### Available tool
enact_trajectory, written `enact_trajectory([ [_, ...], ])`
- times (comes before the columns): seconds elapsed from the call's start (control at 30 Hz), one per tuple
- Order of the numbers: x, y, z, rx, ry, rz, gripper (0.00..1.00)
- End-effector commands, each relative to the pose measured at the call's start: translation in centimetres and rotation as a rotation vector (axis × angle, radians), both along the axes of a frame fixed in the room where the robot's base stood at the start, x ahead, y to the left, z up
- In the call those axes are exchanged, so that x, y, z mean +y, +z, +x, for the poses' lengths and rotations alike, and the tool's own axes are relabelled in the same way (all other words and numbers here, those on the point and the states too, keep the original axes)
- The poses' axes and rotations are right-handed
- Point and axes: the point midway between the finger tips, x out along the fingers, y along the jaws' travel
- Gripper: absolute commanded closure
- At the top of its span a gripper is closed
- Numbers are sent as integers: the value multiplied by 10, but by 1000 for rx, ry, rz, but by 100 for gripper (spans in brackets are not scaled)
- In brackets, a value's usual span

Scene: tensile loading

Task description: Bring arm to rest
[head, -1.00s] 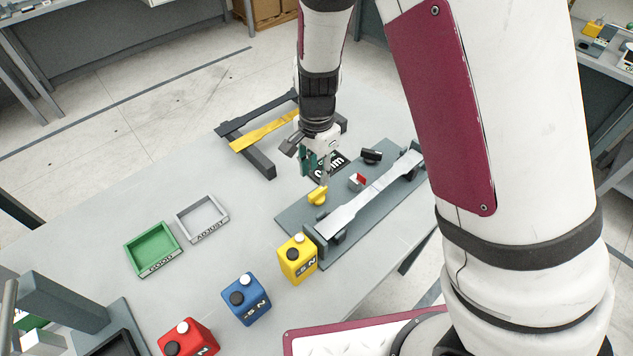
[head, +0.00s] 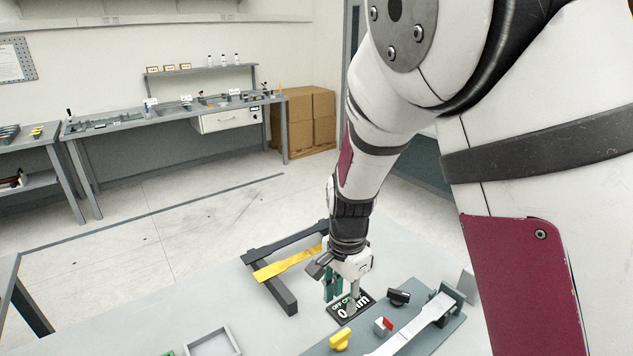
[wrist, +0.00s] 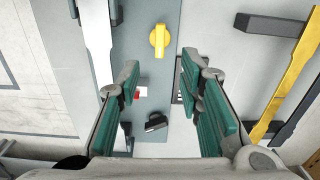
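My gripper (head: 337,290) hangs over the grey table (head: 200,315) near the middle of the head view, pointing down. In the wrist view its green-padded fingers (wrist: 160,95) are spread well apart with nothing between the pads. Below them lies the grey fixture plate (wrist: 155,70) with a yellow knob (wrist: 159,38), a red-and-white switch (wrist: 139,93) and a black knob (wrist: 156,122). A silver tensile specimen (head: 418,325) lies along the fixture. My upper arm fills the right of the head view.
A black rack (head: 283,294) holding a yellow specimen (head: 285,264) stands left of my gripper. A black display (head: 347,306) is partly hidden by the gripper. A grey tray (head: 210,342) is cut off at the bottom edge. A bench (head: 180,112) and cardboard boxes (head: 310,118) stand at the back.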

Motion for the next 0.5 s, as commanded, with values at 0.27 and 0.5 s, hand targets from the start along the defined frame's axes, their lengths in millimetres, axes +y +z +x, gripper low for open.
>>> enact_trajectory([
  [0.27, -24, 75, -18, -93, 185, 88, 67],
  [0.5, -55, 140, -54, -221, 413, 98, 67],
])
